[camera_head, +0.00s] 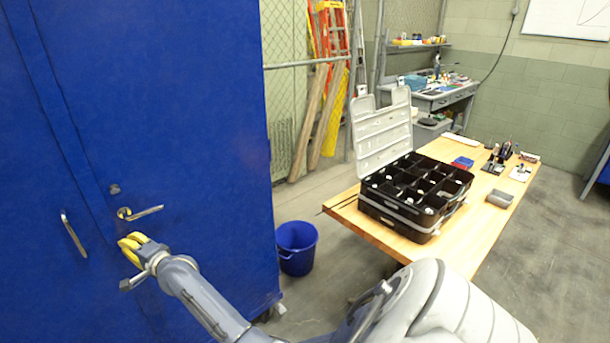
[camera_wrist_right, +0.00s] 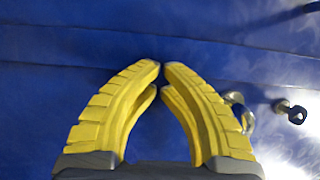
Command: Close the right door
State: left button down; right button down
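The blue cabinet's right door (camera_head: 190,90) fills much of the left half of the head view, with a lever handle (camera_head: 142,213) and a small lock above it. The left door (camera_head: 25,130) is beside it, with its own handle (camera_head: 73,234). The doors look about in line; I cannot tell if the right one is fully flush. My right gripper (camera_head: 131,243), with yellow fingers, is just below the right door's lever, in front of the door face. In the wrist view its fingertips (camera_wrist_right: 160,67) nearly meet with nothing between them; contact with the door is unclear. My left gripper is out of view.
A blue bucket (camera_head: 297,247) stands on the floor right of the cabinet. A wooden table (camera_head: 468,232) carries an open black case (camera_head: 410,193) and small items. Ladders (camera_head: 335,70) lean behind.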

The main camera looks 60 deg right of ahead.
jog(key=shift+s+d+n, duration=0.6)
jog(key=shift+s+d, duration=0.2)
jog(key=shift+s, duration=5.15)
notch_tip(320, 180, down, 22)
jog(key=s+f+n+g+h, duration=0.15)
jog(key=n+g, duration=0.25)
jog(key=n, duration=0.4)
jog(key=s+a+f+n+g, duration=0.1)
jog(key=s+f+n+g, duration=0.15)
jog(key=s+f, duration=0.7)
jog(key=s+a+f+n+g, duration=0.1)
jog(key=s+f+n+g, duration=0.15)
jog(key=s+f, duration=0.65)
jog(key=s+d+f+n+g, duration=0.1)
jog(key=s+f+n+g, duration=0.25)
jog(key=s+f, duration=1.5)
jog(key=s+d+f+n+g, duration=0.1)
jog(key=s+f+g, duration=0.1)
jog(key=s, duration=1.2)
jog(key=s+d+f+n+g, duration=0.1)
jog(key=s+f+g, duration=0.1)
jog(key=s, duration=1.1)
jog(key=shift+s+f+n+h, duration=0.35)
jog(key=shift+s+f, duration=0.05)
jog(key=shift+f, duration=0.5)
